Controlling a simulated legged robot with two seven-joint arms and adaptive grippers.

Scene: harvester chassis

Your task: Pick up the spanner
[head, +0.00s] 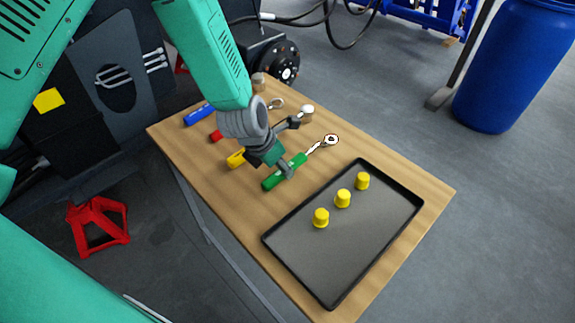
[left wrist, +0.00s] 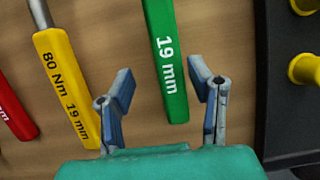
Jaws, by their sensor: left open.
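The spanner (head: 275,180) has a green handle and a silver head, and lies on the wooden table beside the black tray. In the left wrist view its green handle (left wrist: 168,50), marked "19 mm", lies between my fingers, with its end reaching toward the gripper base. My left gripper (head: 289,148) is above the handle with its fingers spread to either side of it. The left wrist view shows the gripper (left wrist: 162,85) open and empty, with gaps to the handle on both sides. My right gripper is not in view.
A yellow-handled tool (head: 237,158), marked "80 Nm 19 mm", lies left of the spanner, then red (head: 216,135) and blue (head: 198,115) ones. A black tray (head: 300,270) with three yellow caps (head: 343,199) stands at the right. A blue barrel (head: 515,70) stands beyond the table.

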